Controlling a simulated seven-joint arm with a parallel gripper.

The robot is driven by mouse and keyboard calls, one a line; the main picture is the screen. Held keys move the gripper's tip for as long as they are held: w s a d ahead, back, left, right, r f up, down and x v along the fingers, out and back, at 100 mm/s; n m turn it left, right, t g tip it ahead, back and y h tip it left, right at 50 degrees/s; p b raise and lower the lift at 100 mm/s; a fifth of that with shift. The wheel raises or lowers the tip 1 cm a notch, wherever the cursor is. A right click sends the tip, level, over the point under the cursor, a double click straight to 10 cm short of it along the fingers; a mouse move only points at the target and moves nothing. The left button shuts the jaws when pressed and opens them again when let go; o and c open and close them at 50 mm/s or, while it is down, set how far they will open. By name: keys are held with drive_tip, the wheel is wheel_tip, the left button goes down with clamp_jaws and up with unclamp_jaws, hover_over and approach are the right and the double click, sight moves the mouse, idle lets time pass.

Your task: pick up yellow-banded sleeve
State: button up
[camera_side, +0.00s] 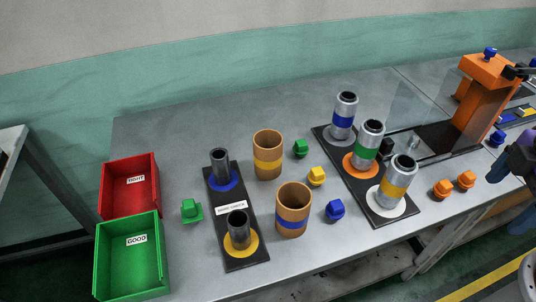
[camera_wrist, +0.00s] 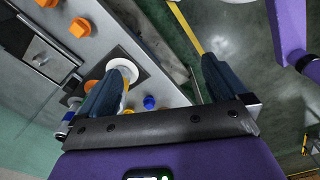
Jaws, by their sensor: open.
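Two things carry a yellow band in the side view. One is a tan open tube (camera_side: 268,155), upright on the bench near the middle. The other is a silver cylinder (camera_side: 397,181) on a white disc at the near end of the right black rack. I cannot tell from the pictures alone which is called the sleeve. My gripper (camera_side: 502,166) is at the right edge, well apart from both. In the wrist view its two fingers (camera_wrist: 163,78) are wide apart with nothing between them. The left finger hides most of the yellow-banded silver cylinder there; its white disc (camera_wrist: 122,67) shows.
Blue-banded (camera_side: 343,115) and green-banded (camera_side: 369,145) silver cylinders share the right rack (camera_side: 376,211). A blue-banded tan tube (camera_side: 292,210), coloured knobs, and a left rack (camera_side: 240,258) with two dark posts stand nearby. Red (camera_side: 129,216) and green (camera_side: 134,288) bins are left. An orange machine (camera_side: 482,100) stands at right.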

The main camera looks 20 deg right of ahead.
drive_tip(key=w+a+r+n, duration=0.2)
drive_tip(key=w+a+r, duration=0.2)
drive_tip(key=w+a, duration=0.6)
drive_tip(key=n, duration=0.6)
hover_over(267, 145)
drive_tip(key=s+a, duration=0.2)
drive_tip(key=s, duration=0.2)
wheel_tip(267, 145, down, 2)
wheel_tip(267, 145, down, 12)
drive_tip(key=shift+w+d+f, duration=0.1)
drive_tip(key=shift+w+d, duration=0.05)
drive_tip(key=shift+w+d+f, duration=0.1)
drive_tip(key=shift+d+f, duration=0.1)
drive_tip(key=shift+f, duration=1.15)
drive_tip(key=shift+w+d+f, duration=0.1)
drive_tip(key=shift+d+f, duration=0.05)
drive_tip(key=shift+f, duration=1.15)
drive_tip(key=c, duration=0.9)
